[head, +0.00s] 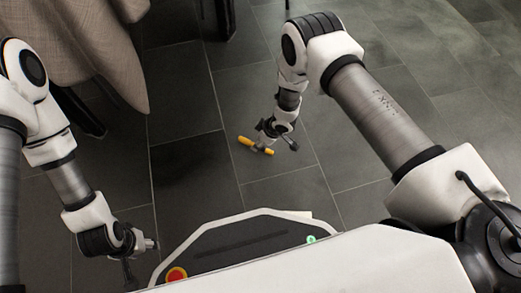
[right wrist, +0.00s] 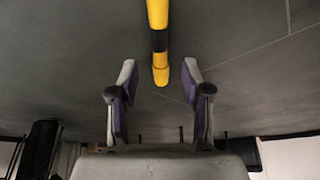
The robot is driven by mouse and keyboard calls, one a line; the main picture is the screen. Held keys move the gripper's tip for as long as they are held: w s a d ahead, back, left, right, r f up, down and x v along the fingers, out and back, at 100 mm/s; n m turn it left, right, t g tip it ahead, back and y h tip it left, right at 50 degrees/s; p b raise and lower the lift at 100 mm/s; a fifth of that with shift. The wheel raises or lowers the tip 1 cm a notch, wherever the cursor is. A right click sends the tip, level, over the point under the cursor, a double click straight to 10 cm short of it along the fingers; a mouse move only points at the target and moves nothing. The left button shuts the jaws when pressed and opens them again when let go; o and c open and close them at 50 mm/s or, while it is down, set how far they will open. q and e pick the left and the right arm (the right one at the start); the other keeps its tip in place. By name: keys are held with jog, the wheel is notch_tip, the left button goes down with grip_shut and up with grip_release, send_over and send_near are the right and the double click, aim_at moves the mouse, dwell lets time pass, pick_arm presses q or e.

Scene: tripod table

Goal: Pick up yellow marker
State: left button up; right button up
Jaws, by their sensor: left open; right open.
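The yellow marker (head: 246,141) lies on the dark tiled floor in the head view, partly hidden behind my right gripper (head: 273,143). In the right wrist view the marker (right wrist: 158,20) is yellow with a black band, and its near end is between the tips of my right gripper (right wrist: 159,76). Dark gaps show on both sides of the marker, and the fingers are open. My left gripper (head: 141,252) is open and empty at the lower left of the head view, away from the marker.
A table covered with a beige cloth (head: 95,45) stands at the upper left. Dark furniture legs (head: 224,20) show at the top. The grey tiled floor (head: 190,165) around the marker is clear.

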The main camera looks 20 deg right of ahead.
jog(key=b+x, duration=0.1)
jog(key=x, duration=0.2)
jog(key=shift+f, duration=0.3)
pick_arm(q)
jog(key=f, duration=0.3)
jog(key=shift+w+a, duration=0.1)
jog(key=shift+w, duration=0.3)
pick_arm(e)
jog(key=shift+r, duration=0.1)
jog(key=shift+c, duration=0.3)
grip_shut()
pick_arm(q)
notch_tip(320, 180, up, 16)
jog(key=s+p, duration=0.1)
jog(key=p, duration=1.4)
jog(key=shift+p, duration=0.3)
pick_arm(e)
notch_tip(320, 180, up, 28)
